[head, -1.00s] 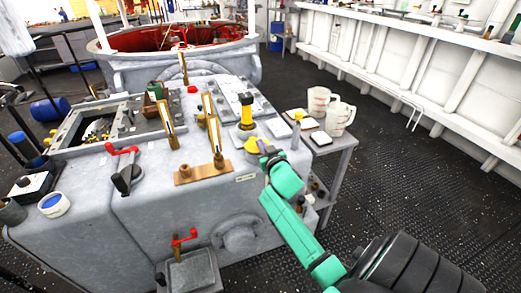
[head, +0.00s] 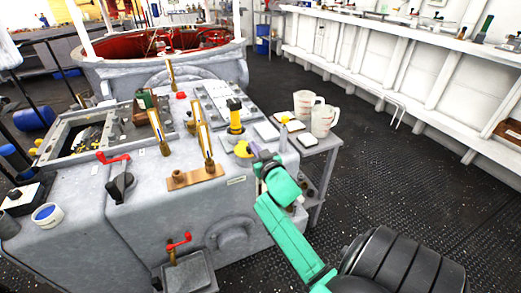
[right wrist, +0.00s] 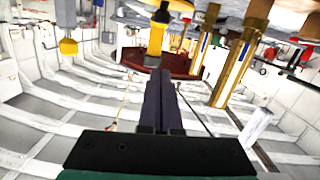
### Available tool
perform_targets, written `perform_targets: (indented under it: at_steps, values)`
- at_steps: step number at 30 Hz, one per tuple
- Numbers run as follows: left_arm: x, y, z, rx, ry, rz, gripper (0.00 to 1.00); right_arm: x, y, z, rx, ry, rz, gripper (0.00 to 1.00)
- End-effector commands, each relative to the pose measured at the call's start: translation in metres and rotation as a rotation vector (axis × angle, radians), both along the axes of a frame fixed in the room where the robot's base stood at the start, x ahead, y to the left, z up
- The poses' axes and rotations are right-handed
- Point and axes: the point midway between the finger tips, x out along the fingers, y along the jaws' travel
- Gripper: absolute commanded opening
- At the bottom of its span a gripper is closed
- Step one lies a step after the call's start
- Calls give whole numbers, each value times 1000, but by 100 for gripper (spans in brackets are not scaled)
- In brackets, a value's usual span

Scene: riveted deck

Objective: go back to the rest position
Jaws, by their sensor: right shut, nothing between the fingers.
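My right gripper (head: 264,158) is on the green and black arm that comes in from the lower right of the head view. Its tip is close to the yellow knob (head: 243,149) at the right end of the grey machine (head: 140,207); I cannot tell whether they touch. In the right wrist view the dark fingers (right wrist: 161,88) lie together with nothing between them. My left gripper is in neither view.
A side table (head: 322,146) with two measuring jugs (head: 324,121) stands right of the machine. Brass gauges (head: 205,141) and red-handled levers (head: 113,158) rise from the machine. The dark floor (head: 400,175) at the right is open.

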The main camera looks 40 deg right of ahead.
Motion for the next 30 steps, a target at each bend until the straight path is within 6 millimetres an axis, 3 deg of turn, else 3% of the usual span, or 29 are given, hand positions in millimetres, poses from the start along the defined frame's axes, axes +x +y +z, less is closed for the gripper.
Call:
perform_targets:
  at_steps: [3,7,16,19,22,25,28,30]
  values:
    - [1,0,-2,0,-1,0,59,-30,11,3,-1,1,0,0]
    - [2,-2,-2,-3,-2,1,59,-47,17,6,-1,-1,-1,0]
    - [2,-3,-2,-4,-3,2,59,-52,19,7,-1,-1,-1,0]
    - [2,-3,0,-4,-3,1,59,-49,21,-8,9,32,8,0]
    - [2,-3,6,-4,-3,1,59,-45,31,-62,38,144,37,0]
    - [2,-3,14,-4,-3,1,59,-52,52,-148,79,322,88,0]
    - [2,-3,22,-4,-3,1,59,-79,78,-236,116,512,147,0]
    - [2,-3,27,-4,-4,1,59,-110,98,-292,137,644,189,0]
